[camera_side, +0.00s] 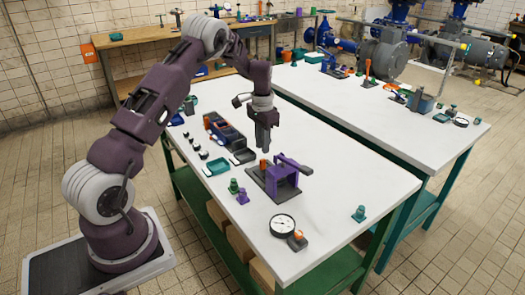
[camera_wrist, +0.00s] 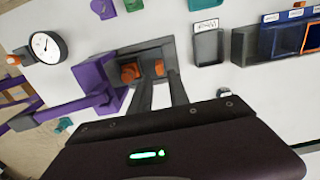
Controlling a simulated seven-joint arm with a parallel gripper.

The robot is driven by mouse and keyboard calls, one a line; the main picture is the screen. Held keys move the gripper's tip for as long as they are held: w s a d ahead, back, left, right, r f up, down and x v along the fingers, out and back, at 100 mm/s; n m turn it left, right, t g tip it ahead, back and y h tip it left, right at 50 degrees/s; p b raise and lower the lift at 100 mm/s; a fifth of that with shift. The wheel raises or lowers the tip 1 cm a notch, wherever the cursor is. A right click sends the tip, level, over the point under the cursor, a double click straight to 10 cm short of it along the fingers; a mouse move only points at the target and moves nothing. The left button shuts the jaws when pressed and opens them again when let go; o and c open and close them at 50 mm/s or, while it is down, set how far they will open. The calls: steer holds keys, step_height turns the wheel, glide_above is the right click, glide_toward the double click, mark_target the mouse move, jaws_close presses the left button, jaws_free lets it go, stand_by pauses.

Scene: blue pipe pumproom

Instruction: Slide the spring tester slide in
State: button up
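The spring tester stands on the white table as a purple frame (camera_side: 283,181) on a dark grey base. An upright orange piece (camera_side: 264,165) is at its left side, and a dark purple lever sticks out from its top. I cannot tell for sure which part is the slide. In the wrist view the purple frame (camera_wrist: 97,80) is at the left, with orange parts (camera_wrist: 130,73) (camera_wrist: 159,68) beside it on the grey base. My gripper (camera_side: 263,150) (camera_wrist: 160,80) points down just above the upright orange piece. Its fingers are apart, with nothing visibly held.
A round dial gauge (camera_side: 282,224) (camera_wrist: 46,47) lies near the front. Green and purple small parts (camera_side: 238,190) and a teal tray (camera_side: 216,167) are left of the tester. A row of dark bins (camera_side: 226,135) is behind. The table right of the tester is mostly clear.

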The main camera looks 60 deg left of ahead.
mark_target(263, 159)
steer(key=shift+o, duration=0.5)
steer(key=shift+o, duration=0.9)
steer(key=shift+r, duration=0.5)
step_height(263, 159, down, 7)
steer(key=shift+f, duration=0.1)
steer(key=shift+c, duration=0.4)
jaws_close()
